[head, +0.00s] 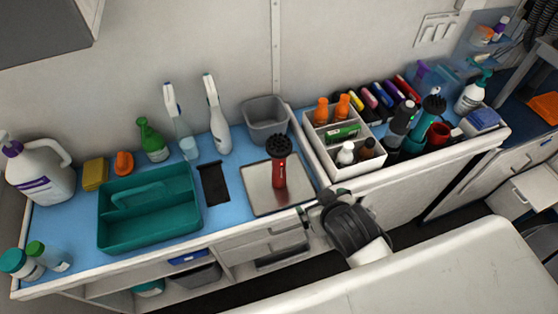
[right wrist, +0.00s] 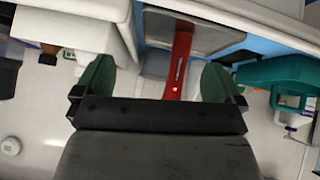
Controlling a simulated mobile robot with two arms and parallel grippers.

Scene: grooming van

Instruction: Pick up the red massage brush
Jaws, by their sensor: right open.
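The red massage brush (head: 279,172) has a black bristled head and a red handle. In the right wrist view the red handle (right wrist: 179,62) shows beyond and between the two green fingers, nearer the right one; the head is out of that view. My right gripper (right wrist: 158,66) is open and empty. In the head view the dark right gripper (head: 332,202) is at the counter's front edge, right of the tray and apart from the brush. My left gripper is not in view.
A white organizer (head: 358,170) with bottles stands right of the tray. A grey bin (head: 266,118) is behind it, a black strip (head: 213,184) and teal caddy (head: 150,239) to its left. Spray bottles stand along the wall. A white table (head: 440,275) fills the front right.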

